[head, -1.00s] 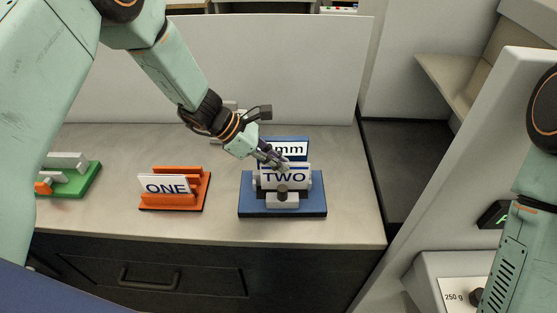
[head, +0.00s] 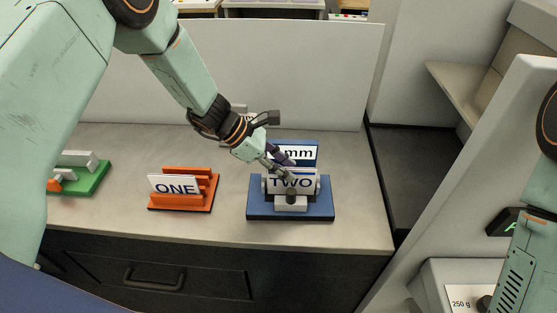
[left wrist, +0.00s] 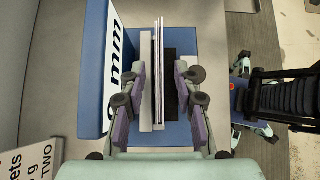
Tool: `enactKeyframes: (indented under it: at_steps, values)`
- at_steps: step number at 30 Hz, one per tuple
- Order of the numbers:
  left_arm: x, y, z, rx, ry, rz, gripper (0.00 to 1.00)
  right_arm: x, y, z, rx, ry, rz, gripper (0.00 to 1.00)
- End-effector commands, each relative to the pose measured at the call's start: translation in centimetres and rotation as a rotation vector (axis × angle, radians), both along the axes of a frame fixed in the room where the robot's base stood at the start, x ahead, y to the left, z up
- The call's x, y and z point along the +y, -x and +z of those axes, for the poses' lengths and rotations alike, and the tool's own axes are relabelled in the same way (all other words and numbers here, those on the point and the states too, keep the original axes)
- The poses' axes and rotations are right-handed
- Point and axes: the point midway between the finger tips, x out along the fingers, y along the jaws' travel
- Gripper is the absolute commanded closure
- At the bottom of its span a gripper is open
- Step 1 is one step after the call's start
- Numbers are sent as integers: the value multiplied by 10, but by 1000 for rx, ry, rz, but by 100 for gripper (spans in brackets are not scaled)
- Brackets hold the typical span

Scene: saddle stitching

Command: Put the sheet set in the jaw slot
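The blue jaw fixture (head: 321,207) stands on the table and has a sign ending in "mm" (head: 305,154) at its back. The sheet set (head: 308,181), white and marked "TWO", stands upright in the fixture, between its back and the grey front parts. In the left wrist view the sheets (left wrist: 158,60) show edge-on as thin parallel strips. My left gripper (head: 283,166) is over the fixture; in the wrist view its purple-grey fingers (left wrist: 158,100) stand on either side of the sheets with gaps. The sheets' lower edge is hidden. My right gripper is not in view.
An orange holder (head: 208,192) with a white card marked "ONE" (head: 174,186) stands to the left. A green fixture (head: 93,180) is farther left. A white panel (head: 320,70) closes off the table's back. Bare table lies between the holders.

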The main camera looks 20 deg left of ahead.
Motion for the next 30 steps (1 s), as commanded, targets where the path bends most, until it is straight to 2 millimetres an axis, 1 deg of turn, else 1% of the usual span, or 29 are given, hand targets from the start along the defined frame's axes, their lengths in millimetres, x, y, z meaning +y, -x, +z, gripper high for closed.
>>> enactKeyframes:
  at_steps: [2,7,12,18,24,30]
  values:
    - [1,0,5,-1,0,1,69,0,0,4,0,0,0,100]
    - [22,4,26,-4,3,5,69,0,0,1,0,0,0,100]
    - [47,10,52,-4,3,5,69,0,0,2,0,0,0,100]
    - [70,17,76,-3,2,2,69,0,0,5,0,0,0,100]
    - [82,20,87,-1,1,1,69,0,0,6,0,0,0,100]
    - [83,21,88,0,0,0,69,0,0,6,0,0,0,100]
